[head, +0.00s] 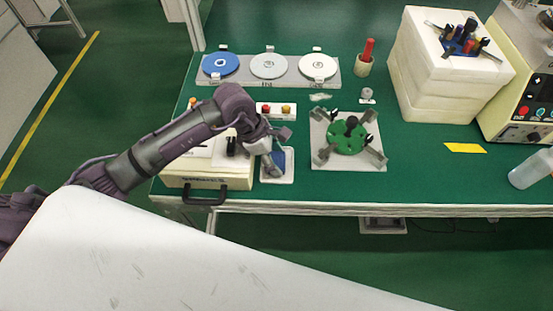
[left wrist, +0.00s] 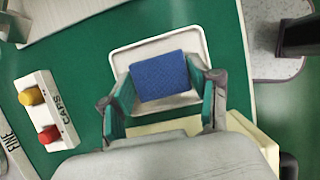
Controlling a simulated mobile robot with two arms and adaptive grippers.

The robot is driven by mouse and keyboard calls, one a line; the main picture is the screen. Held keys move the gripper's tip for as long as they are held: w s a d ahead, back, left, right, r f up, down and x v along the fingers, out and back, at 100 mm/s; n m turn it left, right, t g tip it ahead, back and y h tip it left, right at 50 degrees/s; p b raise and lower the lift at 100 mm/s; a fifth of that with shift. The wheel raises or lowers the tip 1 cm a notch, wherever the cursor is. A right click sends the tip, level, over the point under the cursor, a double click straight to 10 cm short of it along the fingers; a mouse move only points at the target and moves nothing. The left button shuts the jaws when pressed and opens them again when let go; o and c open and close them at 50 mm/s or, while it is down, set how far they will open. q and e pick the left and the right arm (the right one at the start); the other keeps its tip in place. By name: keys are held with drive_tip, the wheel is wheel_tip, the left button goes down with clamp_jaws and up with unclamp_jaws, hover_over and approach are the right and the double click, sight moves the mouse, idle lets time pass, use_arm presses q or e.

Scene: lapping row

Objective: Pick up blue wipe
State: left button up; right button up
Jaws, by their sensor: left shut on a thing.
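The blue wipe (left wrist: 160,77) is a small textured blue pad over a shallow white tray (left wrist: 122,57), seen in the left wrist view. In the head view the wipe (head: 280,158) shows only partly beside my gripper, and the tray (head: 289,178) sits near the table's front edge. My left gripper (head: 273,163) is low over the tray and shut on the wipe, with a finger at each side of it. Whether the wipe touches the tray floor is hard to tell. My right gripper is not in view.
A cream box with a dark handle (head: 204,196) stands left of the tray. A green plate with clamps (head: 348,138) is to the right.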

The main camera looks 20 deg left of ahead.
sight(283, 159)
use_arm(q)
drive_tip(key=shift+r, duration=0.1)
wheel_tip(283, 159, up, 4)
drive_tip(key=shift+w+f+b, duration=0.1)
drive_tip(key=shift+f+b, duration=0.05)
drive_tip(key=shift+b, duration=0.25)
drive_tip(key=s+d+r+b, duration=0.1)
drive_tip(key=s+d+r, duration=0.2)
drive_tip(key=d+r, duration=0.4)
drive_tip(key=d, duration=0.4)
drive_tip(key=shift+d, duration=0.15)
drive_tip(key=shift+r, duration=0.1)
